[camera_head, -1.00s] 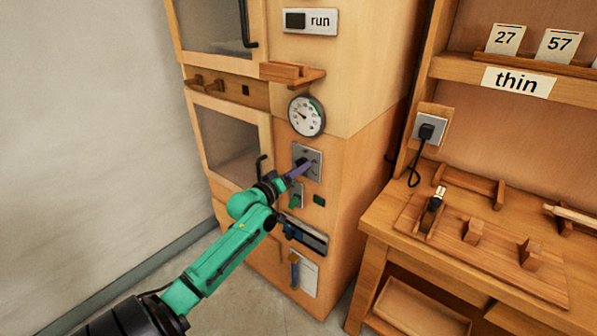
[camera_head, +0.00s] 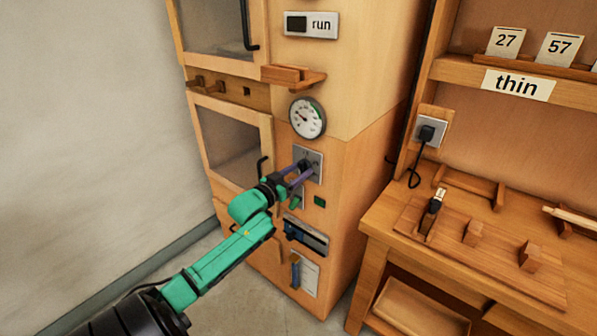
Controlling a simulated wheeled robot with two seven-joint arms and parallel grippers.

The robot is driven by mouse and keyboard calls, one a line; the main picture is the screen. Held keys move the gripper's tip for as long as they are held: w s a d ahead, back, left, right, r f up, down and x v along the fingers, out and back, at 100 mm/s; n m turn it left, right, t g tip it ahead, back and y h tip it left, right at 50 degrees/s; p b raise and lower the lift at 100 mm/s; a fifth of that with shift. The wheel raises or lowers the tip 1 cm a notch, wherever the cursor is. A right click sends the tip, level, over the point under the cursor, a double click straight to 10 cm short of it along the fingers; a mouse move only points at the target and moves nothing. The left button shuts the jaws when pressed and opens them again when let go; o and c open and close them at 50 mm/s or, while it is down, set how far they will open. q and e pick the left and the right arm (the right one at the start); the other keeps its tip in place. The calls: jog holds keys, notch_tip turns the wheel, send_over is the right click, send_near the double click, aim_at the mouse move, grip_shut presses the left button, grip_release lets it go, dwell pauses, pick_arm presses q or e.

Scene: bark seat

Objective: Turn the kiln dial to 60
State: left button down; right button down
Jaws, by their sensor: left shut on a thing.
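The kiln is a tall wooden cabinet (camera_head: 370,165) in the middle of the head view. Its dial is a dark knob (camera_head: 304,165) on a grey plate (camera_head: 315,158) on the front face. My left gripper (camera_head: 301,172) reaches up from the lower left, its purple fingers shut on the knob. The fingers hide part of the knob and its markings, so I cannot read its setting. A round white gauge (camera_head: 307,118) with a green arc sits above the plate; its numbers are too small to read. My right gripper is not in view.
A green square button (camera_head: 319,201) and a slotted dark panel (camera_head: 306,236) are below the dial. A small wooden shelf (camera_head: 292,76) juts out above the gauge. A wooden workbench (camera_head: 400,238) with racks stands close on the right. A plugged-in cord (camera_head: 413,178) hangs beside the cabinet.

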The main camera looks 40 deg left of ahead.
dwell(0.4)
pick_arm(q)
jog(key=shift+c, duration=1.4)
grip_release()
jog(key=shift+s, duration=0.1)
jog(key=s, duration=1.4)
jog(key=shift+s+d, duration=0.15)
jog(key=shift+s, duration=0.05)
